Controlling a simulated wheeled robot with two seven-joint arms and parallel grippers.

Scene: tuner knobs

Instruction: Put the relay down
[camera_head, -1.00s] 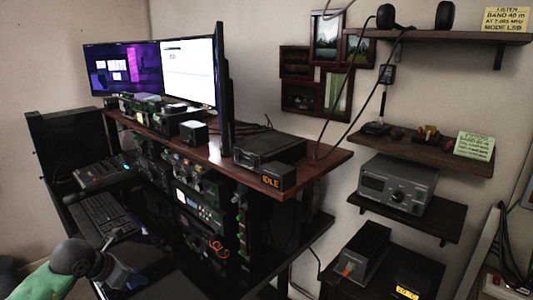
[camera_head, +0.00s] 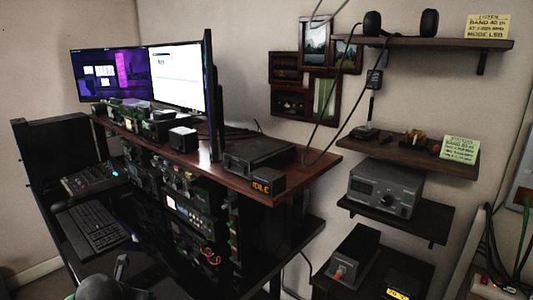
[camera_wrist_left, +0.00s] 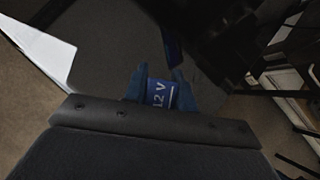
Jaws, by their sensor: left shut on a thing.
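The relay (camera_wrist_left: 160,94) is a small blue block marked "12 V" in the left wrist view. My left gripper (camera_wrist_left: 158,86) is shut on it, with one blue-grey finger at each side. In the head view, my left wrist is a dark shape at the bottom left, low in front of the desk; the relay cannot be made out there. The surface straight below the relay is dark and hard to tell in the wrist view. My right gripper is not in view.
A keyboard (camera_head: 93,226) and a small control panel (camera_head: 90,182) lie on the dark desk near my left arm. A wooden shelf (camera_head: 215,170) with monitors and radio gear stands above it. Wall shelves (camera_head: 405,156) are at the right, with a grey meter unit (camera_head: 384,188).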

